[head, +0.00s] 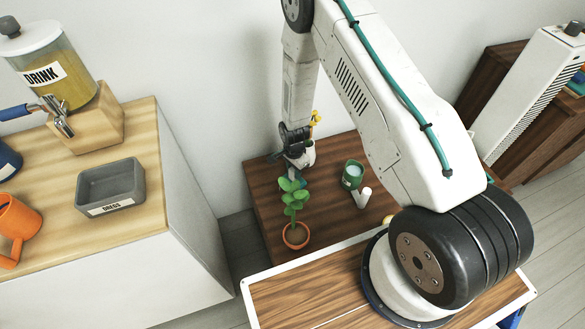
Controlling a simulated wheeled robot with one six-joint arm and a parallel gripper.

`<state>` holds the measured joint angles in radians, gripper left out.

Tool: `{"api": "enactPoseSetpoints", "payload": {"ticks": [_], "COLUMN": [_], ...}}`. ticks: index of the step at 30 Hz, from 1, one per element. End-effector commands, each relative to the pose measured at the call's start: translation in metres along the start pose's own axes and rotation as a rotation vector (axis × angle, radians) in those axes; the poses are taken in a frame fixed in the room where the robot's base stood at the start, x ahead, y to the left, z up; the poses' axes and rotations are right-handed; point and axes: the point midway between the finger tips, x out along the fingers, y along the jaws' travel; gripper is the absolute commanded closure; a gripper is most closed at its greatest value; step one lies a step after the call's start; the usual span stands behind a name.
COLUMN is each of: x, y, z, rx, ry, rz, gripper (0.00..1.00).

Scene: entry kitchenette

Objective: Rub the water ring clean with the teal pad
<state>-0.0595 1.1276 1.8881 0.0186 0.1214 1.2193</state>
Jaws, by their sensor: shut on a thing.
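My gripper (298,172) is low over the dark brown wooden table (330,215), at its back left part. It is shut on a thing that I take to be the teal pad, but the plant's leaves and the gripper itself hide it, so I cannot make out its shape. The water ring cannot be made out on the table. Whether the pad touches the tabletop is too small to tell.
A potted plant (295,234) stands just in front of my gripper. A green cup (352,175) and a white V-shaped object (362,197) stand to the right. At left, a counter (146,167) holds a drink dispenser (52,70), a grey tray (112,188) and an orange mug (16,226).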

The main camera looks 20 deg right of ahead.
Motion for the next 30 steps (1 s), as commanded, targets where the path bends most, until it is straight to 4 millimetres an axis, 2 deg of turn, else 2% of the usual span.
{"api": "enactPoseSetpoints", "payload": {"ticks": [3,13,19,20,24,30], "x": [0.002,0.003,0.003,0.003,0.001,0.000], "y": [0.006,0.008,0.002,0.000,-0.007,-0.009], "z": [0.003,0.003,0.000,-0.001,-0.004,-0.004], "rx": [0.000,0.000,0.001,0.001,0.001,0.000], "ry": [-0.002,-0.004,-0.004,-0.004,-0.002,-0.002], "rz": [0.007,0.012,0.011,0.011,0.007,0.006], "gripper": [0.88,0.88,0.87,0.90,0.91,0.91]}}
